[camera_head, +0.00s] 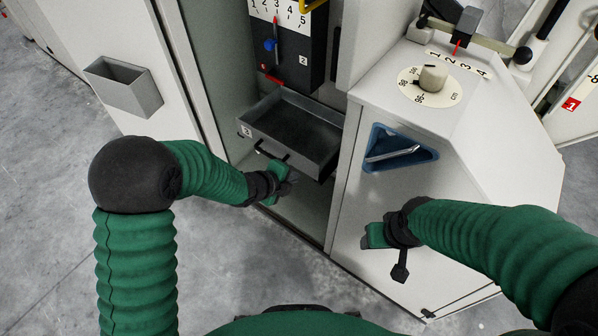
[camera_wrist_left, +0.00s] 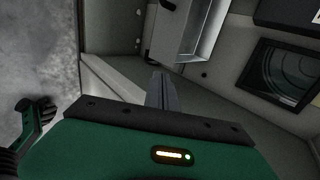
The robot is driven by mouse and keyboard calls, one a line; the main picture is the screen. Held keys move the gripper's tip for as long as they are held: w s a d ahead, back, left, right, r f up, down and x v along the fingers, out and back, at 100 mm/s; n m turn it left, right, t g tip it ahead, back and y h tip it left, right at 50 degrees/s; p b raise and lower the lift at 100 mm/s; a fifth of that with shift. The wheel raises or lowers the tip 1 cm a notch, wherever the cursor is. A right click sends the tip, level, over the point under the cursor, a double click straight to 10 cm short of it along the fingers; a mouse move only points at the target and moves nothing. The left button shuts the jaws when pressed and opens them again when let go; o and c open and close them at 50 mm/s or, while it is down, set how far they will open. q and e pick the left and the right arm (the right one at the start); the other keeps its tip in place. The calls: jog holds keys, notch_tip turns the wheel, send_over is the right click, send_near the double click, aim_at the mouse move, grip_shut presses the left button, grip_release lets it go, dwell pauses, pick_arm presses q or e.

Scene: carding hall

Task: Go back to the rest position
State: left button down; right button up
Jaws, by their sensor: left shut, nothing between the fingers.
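My left gripper (camera_head: 289,181) is shut and empty, low in front of the grey cabinet, close below the black handle of an open drawer (camera_head: 296,133). In the head view I cannot tell whether it touches the handle. In the left wrist view its closed fingers (camera_wrist_left: 161,92) show with nothing between them, and the drawer (camera_wrist_left: 204,30) lies beyond them. My right gripper (camera_head: 374,236) hangs in front of the sloped cabinet on the right, below a blue triangular recess. Its fingers are too small and turned away to tell their state.
The blue recess (camera_head: 397,148) holds a metal lever. A dial (camera_head: 433,78) sits on the sloped cabinet top. A black panel (camera_head: 287,45) with a numbered scale stands above the drawer. A grey bin (camera_head: 124,87) hangs on the left panel. Floor (camera_head: 50,180) at left is clear.

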pick_arm(q)
jog(key=s+a+r+n+g+y, duration=0.1)
jog(key=s+a+r+n+y, duration=0.2)
jog(key=a+n, duration=0.45)
jog(key=s+a+r+n+y, duration=0.1)
jog(key=s+a+n+y, duration=0.1)
jog(key=s+a+n, duration=0.5)
jog(key=s+a+r+n+g, duration=0.1)
jog(key=s+a+n+g, duration=0.3)
jog(key=s+n, duration=0.65)
jog(key=w+p+v, duration=0.2)
jog(key=p+v, duration=1.3)
jog(key=w+d+r+p+v, duration=0.1)
jog(key=w+p+v, duration=0.2)
jog(key=p+v, duration=1.2)
jog(key=shift+r+n+y+p, duration=0.2)
jog(key=shift+n+y+p, duration=0.1)
jog(key=shift+y+p, duration=0.15)
pick_arm(e)
jog(key=w+v, duration=0.3)
jog(key=v, duration=1.2)
jog(key=w+r+v, duration=0.1)
jog(key=w+v, duration=0.3)
jog(key=v, duration=1.1)
jog(key=shift+a+r, duration=0.4)
jog(key=shift+r, duration=0.15)
pick_arm(q)
jog(key=shift+w, duration=0.1)
pick_arm(e)
jog(key=shift+s, duration=0.1)
